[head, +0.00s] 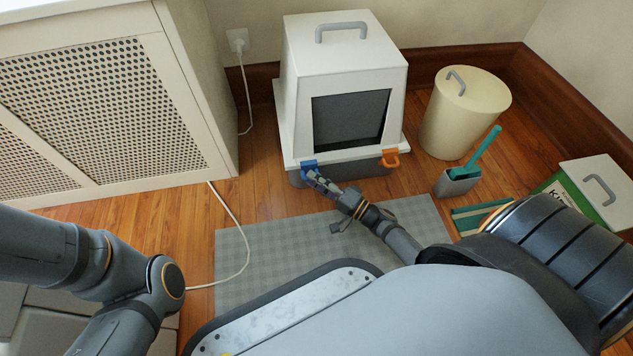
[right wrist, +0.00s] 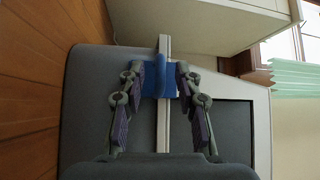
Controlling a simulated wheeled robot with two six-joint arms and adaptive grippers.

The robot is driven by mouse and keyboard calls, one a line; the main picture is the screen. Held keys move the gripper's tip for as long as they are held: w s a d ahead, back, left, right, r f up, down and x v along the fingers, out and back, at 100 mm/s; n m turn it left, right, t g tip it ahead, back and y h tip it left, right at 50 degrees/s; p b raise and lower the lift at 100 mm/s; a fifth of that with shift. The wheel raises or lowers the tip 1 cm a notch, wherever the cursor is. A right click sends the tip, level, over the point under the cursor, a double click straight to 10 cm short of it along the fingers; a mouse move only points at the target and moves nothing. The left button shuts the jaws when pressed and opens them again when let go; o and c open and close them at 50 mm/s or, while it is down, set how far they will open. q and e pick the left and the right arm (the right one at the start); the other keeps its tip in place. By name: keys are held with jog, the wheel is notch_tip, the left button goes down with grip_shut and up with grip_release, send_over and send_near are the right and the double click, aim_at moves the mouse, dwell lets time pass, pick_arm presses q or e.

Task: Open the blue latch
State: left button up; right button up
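The blue latch (head: 309,168) is at the lower left front of a white-and-grey litter box (head: 345,75), on the seam between its white hood and grey base. In the right wrist view the blue latch (right wrist: 159,80) lies between the two fingers of my right gripper (right wrist: 160,78). The fingers are open, one on each side of it, with the raised blue loop in the middle; whether a fingertip touches its edge I cannot tell. In the head view my right gripper (head: 322,184) is right at the latch. My left gripper is out of view; only the left arm shows.
An orange latch (head: 390,158) is at the box's right front. A cream bin (head: 465,115), a grey holder with a green-handled scoop (head: 483,148) and a green-and-white box (head: 590,190) stand to the right. A perforated cabinet (head: 100,110) is at left. A grey mat (head: 260,255) lies in front.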

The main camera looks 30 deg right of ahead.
grip_shut()
jog(key=shift+f, duration=0.1)
jog(key=shift+s+f+n+t+y+b, duration=0.15)
jog(key=shift+f+n+t+y+b, duration=0.3)
jog(key=shift+b, duration=0.35)
jog(key=shift+r, duration=0.2)
grip_release()
jog(key=shift+r, duration=0.1)
